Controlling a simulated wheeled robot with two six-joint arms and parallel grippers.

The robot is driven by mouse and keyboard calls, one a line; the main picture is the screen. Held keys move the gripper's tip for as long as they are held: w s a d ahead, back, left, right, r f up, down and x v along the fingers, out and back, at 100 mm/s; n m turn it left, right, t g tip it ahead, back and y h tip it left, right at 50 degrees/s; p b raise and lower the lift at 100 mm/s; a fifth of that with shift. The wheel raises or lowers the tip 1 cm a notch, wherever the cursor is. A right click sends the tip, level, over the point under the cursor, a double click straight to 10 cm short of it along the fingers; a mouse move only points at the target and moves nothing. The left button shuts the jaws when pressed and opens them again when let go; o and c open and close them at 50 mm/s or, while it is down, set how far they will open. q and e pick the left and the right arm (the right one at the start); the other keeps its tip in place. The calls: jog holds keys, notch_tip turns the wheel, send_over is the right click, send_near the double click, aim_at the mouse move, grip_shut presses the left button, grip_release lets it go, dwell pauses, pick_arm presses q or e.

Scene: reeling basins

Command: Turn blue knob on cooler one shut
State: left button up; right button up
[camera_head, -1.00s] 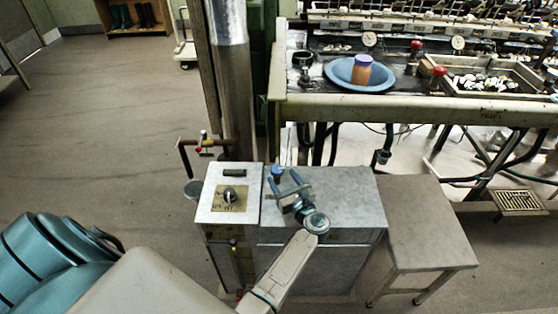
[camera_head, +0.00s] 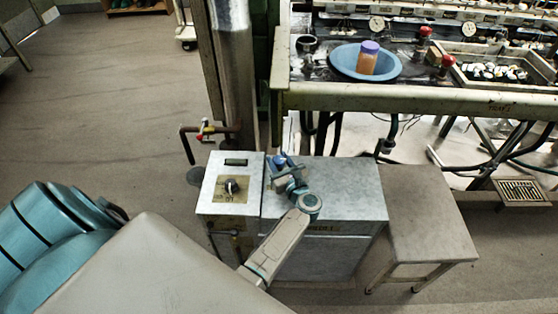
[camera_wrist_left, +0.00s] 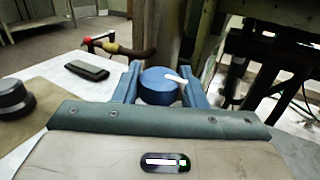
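The blue knob (camera_head: 279,161) sits at the back left of the top of a grey metal cooler box (camera_head: 345,190). In the left wrist view the knob (camera_wrist_left: 158,88) is round, with a white pointer aimed to the right. My left gripper (camera_head: 281,170) is at the knob, with one finger on each side of it. The fingers look parted around the knob, with narrow gaps; contact is not clear. The lower part of the knob is hidden behind the gripper. My right gripper is not in view.
A white control box (camera_head: 212,202) with a black dial (camera_head: 232,187) adjoins the cooler on the left. A pipe with a red-tipped valve (camera_head: 206,128) stands behind. A grey stool (camera_head: 430,215) stands at right. The bench (camera_head: 400,98) carries a blue basin (camera_head: 342,62).

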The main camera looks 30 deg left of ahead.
pick_arm(q)
jog(key=shift+c, duration=1)
